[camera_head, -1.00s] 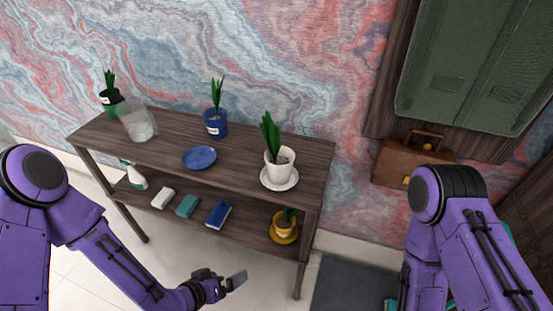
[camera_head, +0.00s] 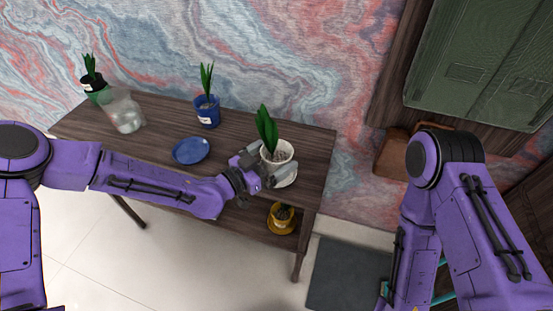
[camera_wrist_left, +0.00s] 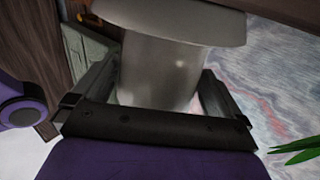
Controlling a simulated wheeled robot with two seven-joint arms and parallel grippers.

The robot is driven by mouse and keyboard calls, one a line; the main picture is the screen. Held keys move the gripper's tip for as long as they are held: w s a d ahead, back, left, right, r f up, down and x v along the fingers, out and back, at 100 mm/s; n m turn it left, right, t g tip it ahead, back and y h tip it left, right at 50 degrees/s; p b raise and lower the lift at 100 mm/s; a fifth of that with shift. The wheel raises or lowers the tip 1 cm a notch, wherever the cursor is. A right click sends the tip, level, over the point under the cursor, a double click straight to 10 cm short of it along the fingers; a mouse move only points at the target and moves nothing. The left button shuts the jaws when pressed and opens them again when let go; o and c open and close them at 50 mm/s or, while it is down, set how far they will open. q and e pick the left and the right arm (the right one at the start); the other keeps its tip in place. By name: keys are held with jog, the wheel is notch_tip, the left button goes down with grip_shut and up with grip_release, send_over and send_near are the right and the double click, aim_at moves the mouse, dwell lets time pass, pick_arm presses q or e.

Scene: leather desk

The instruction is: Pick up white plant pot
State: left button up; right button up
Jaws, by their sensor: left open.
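The white plant pot (camera_head: 284,150) holds a green plant and stands upright on a white saucer (camera_head: 287,181) near the right end of the desk's top. My left gripper (camera_head: 272,163) is at the pot, with its fingers open on either side of it. In the left wrist view the white pot (camera_wrist_left: 158,70) fills the space between the two open fingers (camera_wrist_left: 160,92); whether they touch it I cannot tell. The gripper hides part of the pot and saucer in the head view. My right arm is at the right, but its gripper is not visible.
A blue plate (camera_head: 191,150) lies left of the gripper. A yellow pot (camera_head: 282,217) is on the lower shelf. The desk's right end is clear.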

pick_arm(q)
jog(key=shift+w+d, duration=0.2)
jog(key=shift+d, duration=0.2)
jog(key=shift+a, duration=0.1)
jog(key=c, duration=1.3)
jog(key=shift+r, duration=0.15)
